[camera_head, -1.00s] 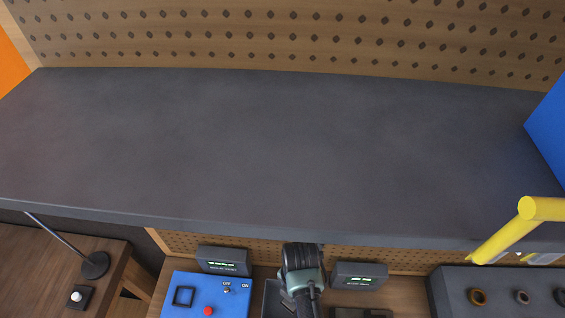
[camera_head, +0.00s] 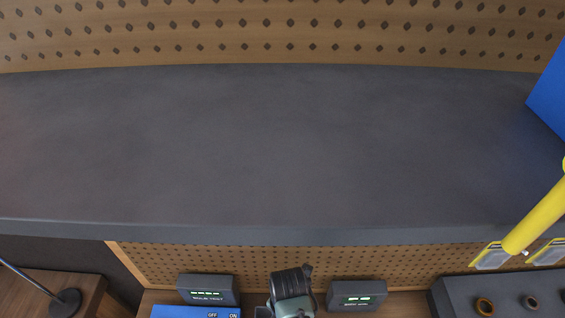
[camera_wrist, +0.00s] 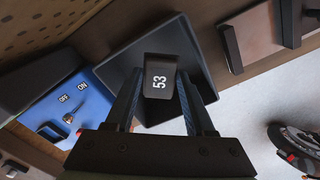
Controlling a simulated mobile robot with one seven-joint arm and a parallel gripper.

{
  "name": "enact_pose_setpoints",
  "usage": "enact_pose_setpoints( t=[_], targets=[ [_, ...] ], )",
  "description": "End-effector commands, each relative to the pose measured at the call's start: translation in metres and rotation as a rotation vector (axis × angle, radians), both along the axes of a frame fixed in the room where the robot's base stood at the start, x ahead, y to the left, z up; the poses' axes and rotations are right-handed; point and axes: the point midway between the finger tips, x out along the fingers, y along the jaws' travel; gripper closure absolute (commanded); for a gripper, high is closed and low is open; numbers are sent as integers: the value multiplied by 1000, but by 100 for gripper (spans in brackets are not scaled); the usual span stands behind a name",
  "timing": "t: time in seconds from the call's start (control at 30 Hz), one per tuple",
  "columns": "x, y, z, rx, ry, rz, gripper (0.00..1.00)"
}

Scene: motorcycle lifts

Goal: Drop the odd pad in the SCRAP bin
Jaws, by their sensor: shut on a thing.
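In the wrist view a dark pad (camera_wrist: 160,82) marked "53" sits between the two fingers of my gripper (camera_wrist: 159,90), which is shut on it. Behind the pad is a dark square tray or plate (camera_wrist: 192,50); I cannot tell whether the pad touches it. In the head view my wrist and gripper (camera_head: 292,297) show at the bottom edge, between two small displays, with the fingers and pad out of sight. No bin labelled SCRAP can be made out in either view.
A blue switch box (camera_wrist: 58,108) with OFF and ON marks is left of the gripper. The left display (camera_head: 207,290) and right display (camera_head: 356,294) flank my wrist. A wide grey shelf (camera_head: 270,150) is bare. A yellow bar (camera_head: 535,217) stands at right.

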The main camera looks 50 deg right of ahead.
Motion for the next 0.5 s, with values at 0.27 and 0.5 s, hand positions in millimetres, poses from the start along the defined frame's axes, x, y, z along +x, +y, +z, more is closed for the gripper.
enact_pose_setpoints(
  t=[0.27,0.5],
  targets=[
    [0,0,1,-1,-1,0,24],
    [0,0,1,0,0,0,11]
  ],
)
